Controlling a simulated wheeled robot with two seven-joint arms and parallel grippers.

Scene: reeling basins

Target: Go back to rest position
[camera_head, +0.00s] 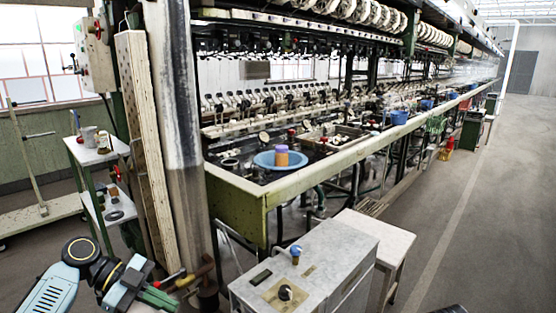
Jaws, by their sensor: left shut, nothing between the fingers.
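My left arm comes in at the bottom left corner, light blue and black. My left gripper (168,294) points right, low in front of the rusty post base, with its fingers together and nothing held. It is apart from the grey metal box (300,272). My right gripper is not in the picture; only a small dark shape shows at the bottom edge right of the middle.
A long reeling machine with a pale green edge (238,200) runs into the distance. A blue basin (281,160) holds an orange and purple cylinder (282,154). A white stool (375,238) stands behind the box. A small shelf stand (90,152) is at left. Open floor (480,230) lies right.

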